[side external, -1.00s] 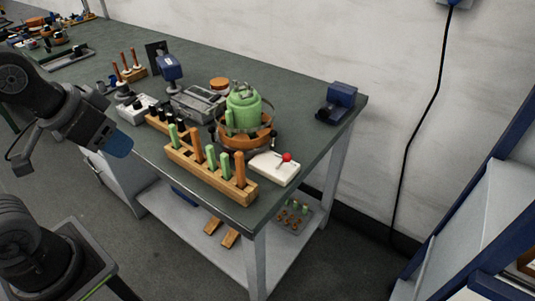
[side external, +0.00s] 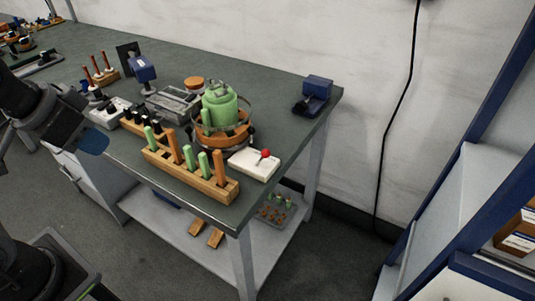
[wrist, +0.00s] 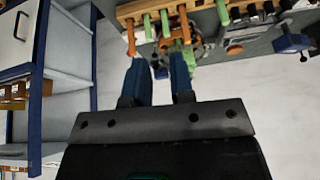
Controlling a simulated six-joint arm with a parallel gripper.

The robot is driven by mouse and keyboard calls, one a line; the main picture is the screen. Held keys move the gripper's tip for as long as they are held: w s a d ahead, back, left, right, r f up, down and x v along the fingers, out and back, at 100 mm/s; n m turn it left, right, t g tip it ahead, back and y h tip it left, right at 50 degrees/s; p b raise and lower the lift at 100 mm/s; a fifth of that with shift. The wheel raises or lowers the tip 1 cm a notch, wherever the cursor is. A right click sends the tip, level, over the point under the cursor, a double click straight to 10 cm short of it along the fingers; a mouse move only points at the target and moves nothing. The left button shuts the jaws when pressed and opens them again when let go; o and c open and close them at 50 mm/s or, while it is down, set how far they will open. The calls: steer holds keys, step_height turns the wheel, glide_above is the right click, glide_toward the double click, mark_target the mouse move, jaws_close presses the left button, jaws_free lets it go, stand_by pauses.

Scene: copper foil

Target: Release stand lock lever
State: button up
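A small lever with a red ball knob (side external: 265,153) stands on a white block (side external: 254,164) near the bench's front right corner. Just behind it, a green cylindrical part (side external: 219,110) sits in a round copper-coloured stand (side external: 224,138) with a ring around it. My gripper (side external: 93,140) is at the left, off the bench's front edge, well apart from the lever and touching nothing. In the wrist view, the two blue fingers of my gripper (wrist: 160,78) are apart with nothing between them. I cannot make out the lever clearly in the wrist view.
A wooden rack (side external: 190,176) with green and orange pegs stands along the front edge, left of the white block. A grey box (side external: 172,103) and a blue device (side external: 141,70) stand behind. Another blue device (side external: 314,94) is at the right corner. A blue shelf frame (side external: 455,150) is at right.

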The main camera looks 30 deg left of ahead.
steer(key=w+d+m, duration=0.1)
steer(key=w, duration=0.1)
steer(key=w+d+m, duration=0.1)
steer(key=w, duration=0.2)
steer(key=w+d+r+m+g, duration=0.1)
steer(key=w+d+m, duration=0.1)
steer(key=shift+w+r+y, duration=0.1)
steer(key=shift+w+y, duration=0.15)
steer(key=shift+y, duration=0.05)
jaws_close()
steer(key=w+d+f+m+y, duration=0.1)
steer(key=w+d+f+m, duration=0.3)
steer(key=d, duration=0.5)
steer(key=w+d+f+m+y, duration=0.1)
steer(key=w+d+f+m, duration=0.4)
steer(key=w+d, duration=0.3)
steer(key=shift+d+f+g, duration=0.4)
steer(key=shift+d+f, duration=0.05)
steer(key=shift+d, duration=0.15)
steer(key=shift+w, duration=0.1)
